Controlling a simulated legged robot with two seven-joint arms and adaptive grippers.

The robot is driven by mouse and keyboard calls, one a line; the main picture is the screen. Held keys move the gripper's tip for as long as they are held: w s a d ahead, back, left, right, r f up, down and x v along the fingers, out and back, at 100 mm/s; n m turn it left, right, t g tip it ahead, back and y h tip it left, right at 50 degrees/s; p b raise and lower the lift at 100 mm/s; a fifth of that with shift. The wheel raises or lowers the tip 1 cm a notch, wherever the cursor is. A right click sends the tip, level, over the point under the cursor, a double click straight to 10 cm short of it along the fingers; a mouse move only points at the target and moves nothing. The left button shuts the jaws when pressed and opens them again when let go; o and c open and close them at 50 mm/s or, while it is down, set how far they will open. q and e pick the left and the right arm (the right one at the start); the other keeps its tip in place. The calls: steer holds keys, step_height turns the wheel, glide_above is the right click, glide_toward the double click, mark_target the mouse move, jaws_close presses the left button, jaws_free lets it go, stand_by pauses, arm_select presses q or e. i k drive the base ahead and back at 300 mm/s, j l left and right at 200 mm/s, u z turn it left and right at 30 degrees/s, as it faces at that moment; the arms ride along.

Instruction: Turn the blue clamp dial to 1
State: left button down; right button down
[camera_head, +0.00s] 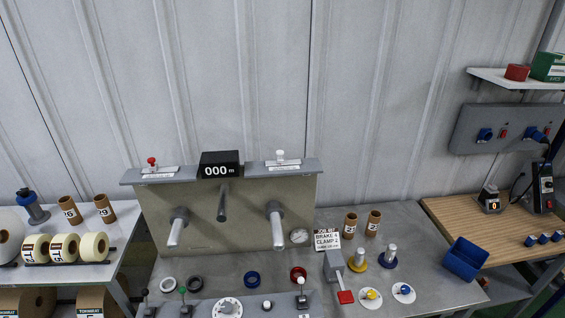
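A small dial with a blue knob on a white round plate (403,291) sits near the front right of the middle bench; I take it for the blue clamp dial. Its number marks are too small to read. A similar dial with a yellow knob (371,295) is just left of it. A grey post on a blue ring base (388,261) stands behind the blue dial. A white sign (327,239) behind them carries the words brake and clamp. Neither of my grippers is in view.
A grey lever with a red end (345,296) stands left of the dials. A post on a yellow base (357,263) and two cardboard tubes (374,223) are behind. A blue bin (464,258) is to the right.

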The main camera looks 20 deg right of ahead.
mark_target(405, 290)
steer(key=z, duration=1.9)
steer(key=i+l, duration=0.1)
steer(key=l, duration=0.2)
steer(key=i+l, duration=0.1)
steer(key=l, duration=0.2)
steer(key=z, duration=0.05)
